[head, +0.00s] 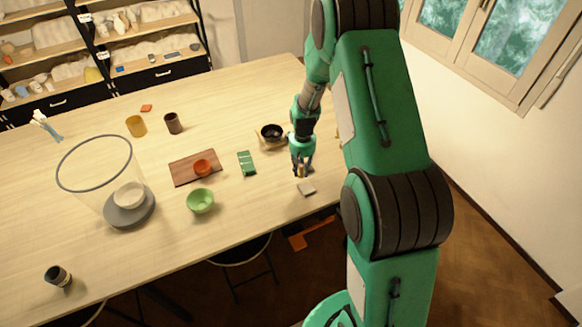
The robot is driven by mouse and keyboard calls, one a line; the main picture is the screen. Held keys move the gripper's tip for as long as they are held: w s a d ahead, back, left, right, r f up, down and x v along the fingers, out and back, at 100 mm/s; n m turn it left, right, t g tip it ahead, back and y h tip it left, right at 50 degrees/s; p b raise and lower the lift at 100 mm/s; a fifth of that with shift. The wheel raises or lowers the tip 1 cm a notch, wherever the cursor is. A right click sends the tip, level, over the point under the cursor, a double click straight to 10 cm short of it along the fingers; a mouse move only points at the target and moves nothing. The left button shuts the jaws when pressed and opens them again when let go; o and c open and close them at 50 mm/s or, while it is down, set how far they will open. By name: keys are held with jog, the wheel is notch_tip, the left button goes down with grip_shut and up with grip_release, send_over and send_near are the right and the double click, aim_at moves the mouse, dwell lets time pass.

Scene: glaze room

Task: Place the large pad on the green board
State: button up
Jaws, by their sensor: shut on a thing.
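The green board (246,163) is a small dark green rectangle with paler marks, lying flat on the table right of the middle. My gripper (302,173) is to its right, pointing down low over the table near the front edge. It is shut on a small tan piece (300,171), partly hidden by the fingers. I cannot tell whether the tan piece and the grey pad are joined, or which is the large pad.
A dark bowl (271,132) on a light base stands behind the green board. A large clear cylinder (95,165) stands further left. The back right of the table is clear.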

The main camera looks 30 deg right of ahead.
jog(key=w+a, duration=0.1)
jog(key=a, duration=0.4)
jog(key=w+a+b, duration=0.1)
jog(key=a, duration=0.5)
jog(key=w+a+r+b, duration=0.1)
jog(key=w+a, duration=0.1)
jog(key=a, duration=0.4)
jog(key=shift+a, duration=0.15)
jog(key=shift+w, duration=0.1)
jog(key=p, duration=0.1)
send_over(247, 163)
jog(key=shift+w+f, duration=0.15)
jog(key=shift+f, duration=0.55)
jog(key=shift+f, duration=0.1)
jog(key=shift+f+p, duration=0.5)
jog(key=shift+f, duration=1.15)
jog(key=shift+f, duration=0.15)
